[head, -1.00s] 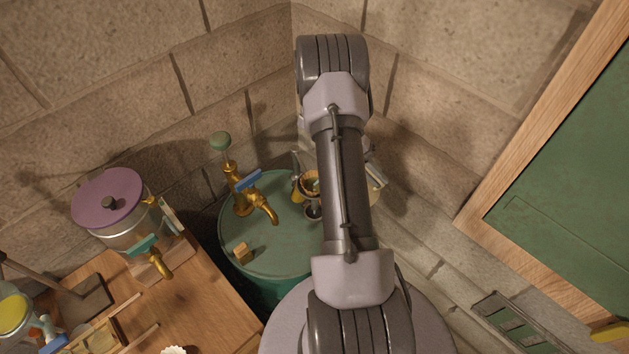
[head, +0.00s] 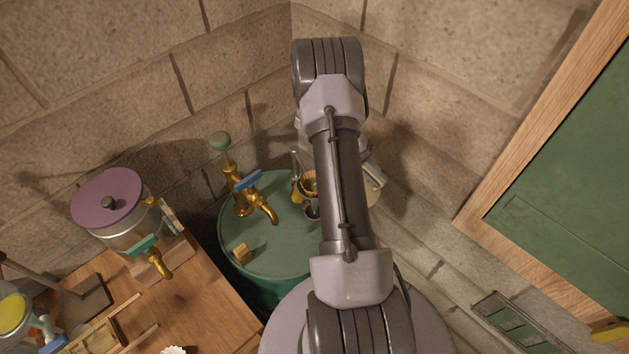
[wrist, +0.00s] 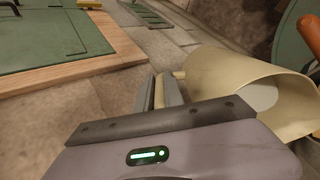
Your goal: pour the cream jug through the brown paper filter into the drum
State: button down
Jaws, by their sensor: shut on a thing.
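The cream jug (wrist: 225,75) fills the right of the wrist view, tipped on its side with its wide mouth facing right. A paler patch shows inside it; I cannot tell if liquid is leaving. My gripper (wrist: 163,90) is shut on the jug's handle side. In the head view my arm hides most of the jug and gripper; a cream edge (head: 373,190) shows right of the arm. The green drum (head: 285,240) stands in the corner. The brown paper filter (head: 308,181) sits over the drum's top beside my arm, partly hidden by it.
A brass tap with blue lever (head: 248,181) and a small wooden block (head: 241,252) are on the drum. A purple-lidded pot (head: 107,197) stands on the wooden bench (head: 205,315) at left. Stone walls close in behind; a green, wood-framed panel (head: 570,200) is at right.

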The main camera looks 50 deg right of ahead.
jog(key=shift+w+r+g, duration=0.15)
jog(key=shift+w+g, duration=0.1)
jog(key=shift+g, duration=0.15)
dwell(0.8)
jog(key=shift+w+a+r+g+h+p, duration=0.25)
jog(key=shift+w+r+g, duration=0.25)
jog(key=shift+r, duration=0.15)
jog(key=shift+w+a+r+g+h+p, duration=0.1)
jog(key=shift+w+r+g+h+p, duration=0.1)
jog(key=shift+w+r+g, duration=0.3)
jog(key=shift+w+a+r+g+h+p, duration=0.15)
jog(key=shift+w+a+r+g+h, duration=0.15)
jog(key=shift+r+g, duration=0.35)
dwell(3.0)
jog(key=shift+w+a+r+g, duration=0.15)
jog(key=shift+w+r+g, duration=0.1)
jog(key=shift+w+r, duration=0.45)
